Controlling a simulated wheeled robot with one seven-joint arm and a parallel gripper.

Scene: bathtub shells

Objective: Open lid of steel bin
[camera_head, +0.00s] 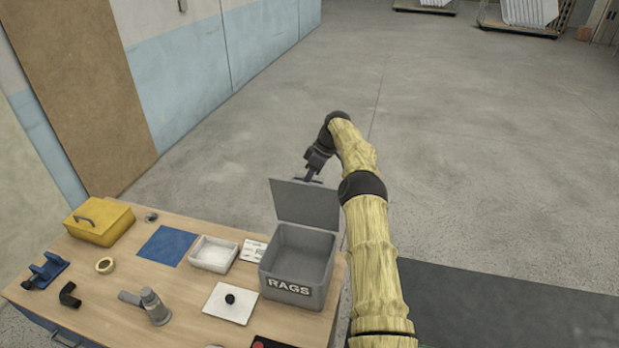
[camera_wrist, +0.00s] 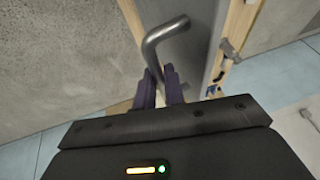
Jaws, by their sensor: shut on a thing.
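The steel bin (camera_head: 267,268) is a grey box marked RAGS at the right end of the workbench. Its lid (camera_head: 303,204) stands up, close to upright, at the far side of the bin, and the inside of the bin is open to view. My gripper (camera_head: 314,177) is at the lid's top edge. In the wrist view, the purple fingers of my gripper (camera_wrist: 159,78) are shut on the lid's bent metal handle (camera_wrist: 164,32). The exact contact is partly hidden between the fingers.
The wooden workbench (camera_head: 190,290) holds a yellow box (camera_head: 100,224), a white tray (camera_head: 214,255), a blue mat (camera_head: 167,246), a white plate with a black knob (camera_head: 222,310) and several small tools left of the bin. Open concrete floor lies behind the lid.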

